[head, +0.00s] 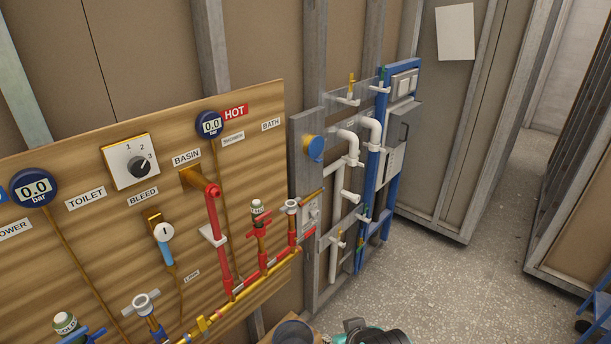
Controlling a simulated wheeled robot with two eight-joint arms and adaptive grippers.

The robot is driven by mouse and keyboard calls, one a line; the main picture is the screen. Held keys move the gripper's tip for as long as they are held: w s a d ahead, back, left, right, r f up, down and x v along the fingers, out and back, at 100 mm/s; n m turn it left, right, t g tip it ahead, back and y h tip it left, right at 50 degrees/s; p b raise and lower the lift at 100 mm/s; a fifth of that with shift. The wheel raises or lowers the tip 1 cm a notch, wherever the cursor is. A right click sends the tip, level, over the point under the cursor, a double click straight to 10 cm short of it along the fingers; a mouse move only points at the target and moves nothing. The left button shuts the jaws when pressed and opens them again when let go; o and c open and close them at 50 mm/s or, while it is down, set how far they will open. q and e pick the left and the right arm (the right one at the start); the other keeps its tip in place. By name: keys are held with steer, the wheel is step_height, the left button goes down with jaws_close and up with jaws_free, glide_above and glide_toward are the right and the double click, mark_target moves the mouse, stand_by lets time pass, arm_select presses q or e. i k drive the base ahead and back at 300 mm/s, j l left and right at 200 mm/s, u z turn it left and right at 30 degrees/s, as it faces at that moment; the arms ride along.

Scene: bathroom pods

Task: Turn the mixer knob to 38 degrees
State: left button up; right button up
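No knob in the head view carries a readable degree scale or a mixer label, so I cannot tell which part is the mixer knob. A black rotary knob (139,167) sits on a white plate (118,158) marked 1, 2 and 3, on the wooden board. A white round knob (164,232) with a dark mark tops a short blue pipe under the BLEED label. A blue round part with a yellow edge (314,148) is on the grey panel right of the board. Neither of my grippers is in view.
The wooden board (75,245) holds gauges reading 0.0 (34,187), labels, red pipes (219,240) and valves with handles. White pipes and a blue frame (375,170) stand to its right. Dark and teal objects (370,333) lie at the bottom edge.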

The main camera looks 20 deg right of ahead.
mark_target(315, 214)
steer(key=i+l, duration=0.1)
steer(key=l, duration=0.3)
steer(key=i+l, duration=0.15)
steer(key=l, duration=0.3)
steer(key=i+l, duration=0.1)
steer(key=l, duration=0.3)
steer(key=i+l, duration=0.1)
steer(key=l, duration=0.35)
steer(key=i+l, duration=0.1)
steer(key=l, duration=0.3)
steer(key=i+l, duration=0.15)
steer(key=l, duration=0.25)
